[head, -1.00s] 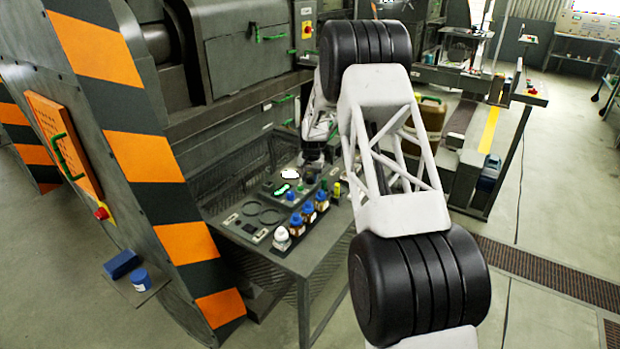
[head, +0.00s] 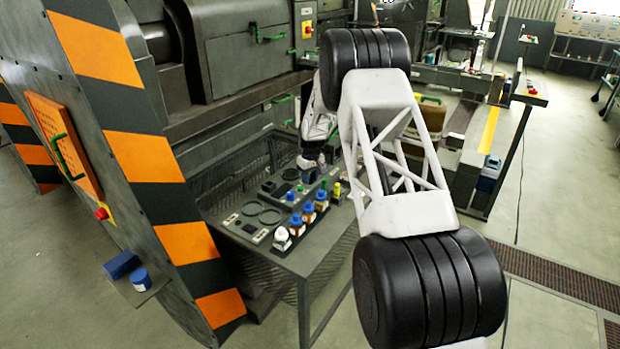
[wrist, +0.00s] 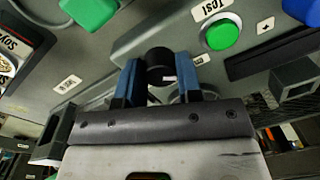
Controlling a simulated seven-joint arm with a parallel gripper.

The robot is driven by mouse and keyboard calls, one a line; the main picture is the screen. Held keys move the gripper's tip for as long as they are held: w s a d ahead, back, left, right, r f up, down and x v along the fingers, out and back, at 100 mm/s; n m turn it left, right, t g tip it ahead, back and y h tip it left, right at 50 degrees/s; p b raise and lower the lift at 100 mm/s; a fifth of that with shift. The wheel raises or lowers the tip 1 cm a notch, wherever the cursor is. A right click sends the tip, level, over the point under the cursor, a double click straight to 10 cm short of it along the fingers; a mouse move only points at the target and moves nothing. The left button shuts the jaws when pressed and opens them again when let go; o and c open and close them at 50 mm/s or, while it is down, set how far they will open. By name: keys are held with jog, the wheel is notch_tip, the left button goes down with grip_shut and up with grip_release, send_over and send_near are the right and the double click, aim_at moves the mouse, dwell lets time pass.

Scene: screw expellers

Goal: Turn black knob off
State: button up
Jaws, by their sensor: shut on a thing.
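The black knob (wrist: 160,62) sits between the two blue fingers of my gripper (wrist: 161,82) in the wrist view. It is round and dark with a small white mark on its side. My gripper is shut on it. In the head view my gripper (head: 308,163) is low over the panel table (head: 322,243), and the knob is hidden there.
A green button (wrist: 222,36) on a grey plate is just right of the knob, and a larger green part (wrist: 90,12) is at upper left. Blue-capped bottles (head: 295,222) stand along the table's near side. A striped machine (head: 150,150) stands at left.

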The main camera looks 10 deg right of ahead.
aim_at(311, 177)
jog(key=shift+r+n, duration=0.1)
jog(key=shift+n, duration=0.3)
jog(key=o, duration=0.9)
jog(key=shift+o, duration=0.2)
jog(key=shift+w+d+r, duration=0.1)
jog(key=shift+d+r, duration=0.05)
jog(key=shift+r, duration=3.65)
jog(key=shift+r, duration=0.15)
